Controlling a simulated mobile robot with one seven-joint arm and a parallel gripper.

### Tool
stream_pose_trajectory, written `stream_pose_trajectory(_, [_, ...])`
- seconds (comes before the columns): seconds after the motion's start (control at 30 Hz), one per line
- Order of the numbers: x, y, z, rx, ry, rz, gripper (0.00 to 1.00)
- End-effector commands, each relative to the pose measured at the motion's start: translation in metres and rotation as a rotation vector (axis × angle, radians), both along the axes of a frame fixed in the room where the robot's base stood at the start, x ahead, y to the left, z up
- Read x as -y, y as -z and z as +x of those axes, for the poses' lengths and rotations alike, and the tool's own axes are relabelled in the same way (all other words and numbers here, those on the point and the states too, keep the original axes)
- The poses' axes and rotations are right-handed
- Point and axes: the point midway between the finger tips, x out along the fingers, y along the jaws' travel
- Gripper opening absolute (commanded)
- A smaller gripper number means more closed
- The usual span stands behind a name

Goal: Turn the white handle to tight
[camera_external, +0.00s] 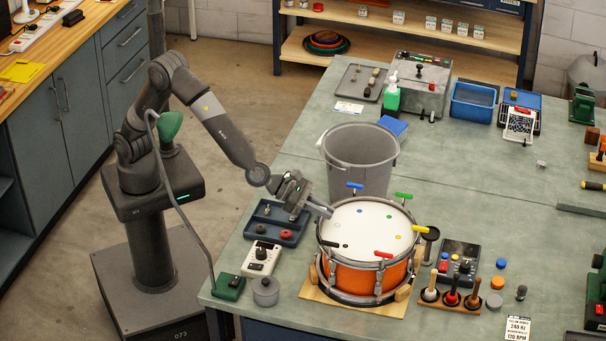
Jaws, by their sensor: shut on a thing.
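The orange drum (352,276) stands on a wooden base with its pale head facing up. Coloured handles sit around its rim: blue (355,185), green (404,196), yellow (420,228), red (383,254) and black (330,244). My gripper (326,211) reaches in from the left and is shut at the left rim, between the black and blue handles. The white handle is at the fingertips there, mostly hidden by them, so its angle cannot be read. Small coloured dots lie on the head.
A grey bucket (360,170) stands close behind the drum. A blue tray (276,227), a white box with a knob (261,258) and a grey pot (265,291) are to the left. A rack of sticks (450,304) and a control box (459,259) are to the right.

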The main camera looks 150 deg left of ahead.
Motion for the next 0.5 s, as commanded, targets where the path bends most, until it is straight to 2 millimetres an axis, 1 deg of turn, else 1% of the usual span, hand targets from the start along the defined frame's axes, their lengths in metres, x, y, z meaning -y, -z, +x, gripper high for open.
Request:
stream_pose_trajectory(0.27, [-0.0008, 0.0002, -0.0008, -0.001, 0.005, -0.001, 0.0])
stream_pose_trajectory(0.5, [-0.0014, 0.001, -0.0012, -0.001, 0.053, -0.002, 0.0])
